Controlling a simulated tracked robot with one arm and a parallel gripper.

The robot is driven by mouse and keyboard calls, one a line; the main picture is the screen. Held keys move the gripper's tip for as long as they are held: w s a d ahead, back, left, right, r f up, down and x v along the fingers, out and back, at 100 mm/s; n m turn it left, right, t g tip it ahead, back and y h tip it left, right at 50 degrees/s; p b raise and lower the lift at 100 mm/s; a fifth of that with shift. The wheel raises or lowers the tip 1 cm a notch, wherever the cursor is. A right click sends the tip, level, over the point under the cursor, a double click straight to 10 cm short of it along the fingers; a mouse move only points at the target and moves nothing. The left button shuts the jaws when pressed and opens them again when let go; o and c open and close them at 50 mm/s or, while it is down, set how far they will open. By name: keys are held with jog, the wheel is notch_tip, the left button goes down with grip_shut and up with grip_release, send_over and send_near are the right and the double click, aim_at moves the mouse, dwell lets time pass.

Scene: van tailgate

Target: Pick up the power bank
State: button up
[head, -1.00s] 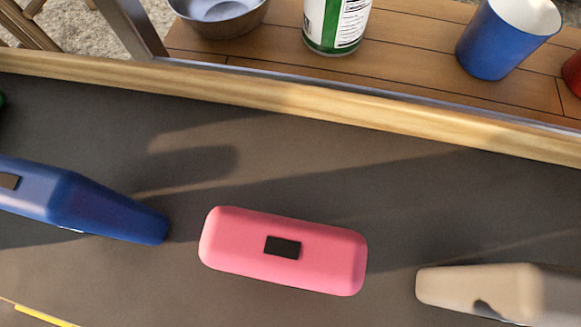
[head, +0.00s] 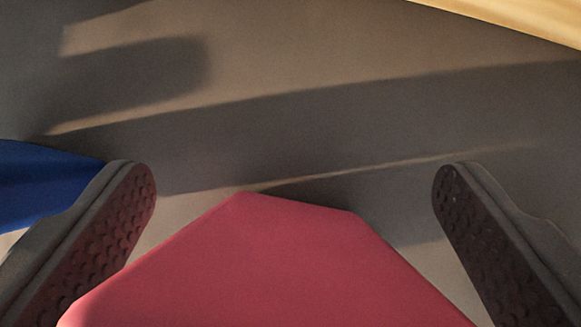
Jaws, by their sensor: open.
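A pink block with bevelled corners (head: 270,265), which I take to be the power bank, lies on the dark grey surface. It fills the lower middle of the head view, and its near part is cut off by the bottom edge. The dark patch on its top is not visible now. My gripper (head: 292,172) is open, with one textured finger on each side of the pink block. A gap of surface shows beside the upper part of each finger. I cannot tell whether the fingers touch the block lower down.
A blue object (head: 40,185) lies at the left edge, close beside and partly behind my left finger. A light wooden rail (head: 515,18) crosses the upper right corner. The grey surface (head: 300,70) beyond the block is clear, with shadow bands across it.

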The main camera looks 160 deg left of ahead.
jog(key=shift+w+f, duration=0.1)
jog(key=shift+f, duration=0.1)
jog(key=shift+c, duration=0.3)
jog(key=shift+r, duration=0.1)
jog(key=c, duration=1.1)
jog(key=shift+r, duration=0.1)
